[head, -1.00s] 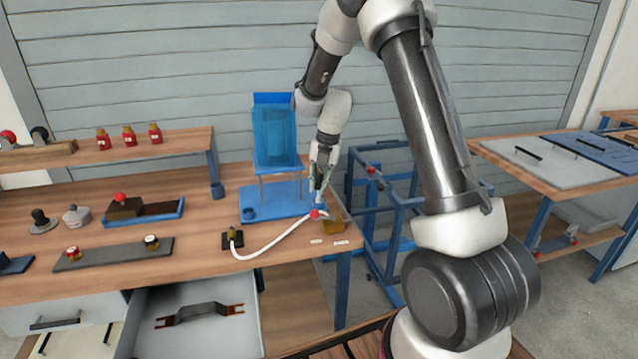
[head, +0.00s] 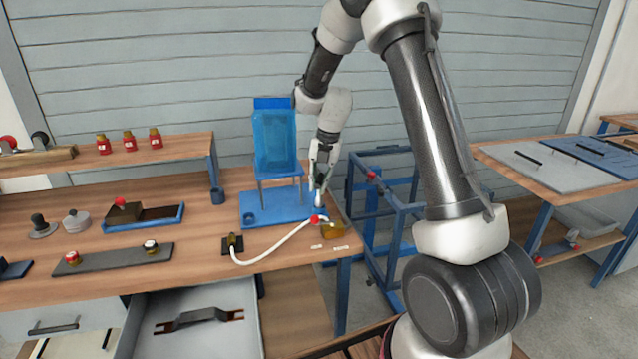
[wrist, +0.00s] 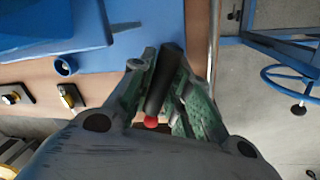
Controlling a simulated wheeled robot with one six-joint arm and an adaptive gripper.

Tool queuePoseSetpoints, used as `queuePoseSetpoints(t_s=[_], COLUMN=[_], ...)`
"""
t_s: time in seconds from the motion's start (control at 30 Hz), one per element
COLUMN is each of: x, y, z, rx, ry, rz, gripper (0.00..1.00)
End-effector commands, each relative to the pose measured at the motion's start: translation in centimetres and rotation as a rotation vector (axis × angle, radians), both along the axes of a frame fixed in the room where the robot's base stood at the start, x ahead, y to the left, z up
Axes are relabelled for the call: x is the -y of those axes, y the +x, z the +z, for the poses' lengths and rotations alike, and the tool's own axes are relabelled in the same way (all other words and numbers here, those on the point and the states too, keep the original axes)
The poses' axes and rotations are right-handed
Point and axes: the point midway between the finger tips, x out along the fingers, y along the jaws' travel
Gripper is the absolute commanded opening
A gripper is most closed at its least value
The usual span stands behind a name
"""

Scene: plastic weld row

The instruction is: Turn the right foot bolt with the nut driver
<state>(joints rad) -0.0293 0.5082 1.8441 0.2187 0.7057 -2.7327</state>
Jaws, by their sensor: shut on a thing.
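My gripper (head: 319,179) is over the front right corner of the blue base plate (head: 262,211), in the head view. It is shut on the nut driver, whose dark handle (wrist: 165,78) stands between the fingers in the wrist view. The driver's lower end reaches down near the plate's right front corner. The right foot bolt is hidden; I cannot tell whether the driver sits on it. A blue translucent tank (head: 276,143) stands on thin legs on the plate.
A red ball (head: 315,218) and a brass-coloured block (head: 332,229) lie close to the driver, with a white hose (head: 272,251) running left. A blue frame cart (head: 385,215) stands right of the bench. An open drawer (head: 245,300) juts out in front.

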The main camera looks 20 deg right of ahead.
Motion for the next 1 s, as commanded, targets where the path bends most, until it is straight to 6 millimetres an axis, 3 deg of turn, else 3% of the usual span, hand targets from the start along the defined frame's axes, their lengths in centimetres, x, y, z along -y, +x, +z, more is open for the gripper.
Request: queuePoseSetpoints(t_s=[0.13,1.0], x=[-0.07,-0.04], y=[-0.01,0.12], z=[0.03,-0.02], rx=[0.001,0.001], ry=[0.0,-0.002], rz=[-0.126,-1.376], gripper=[0.0,0.0])
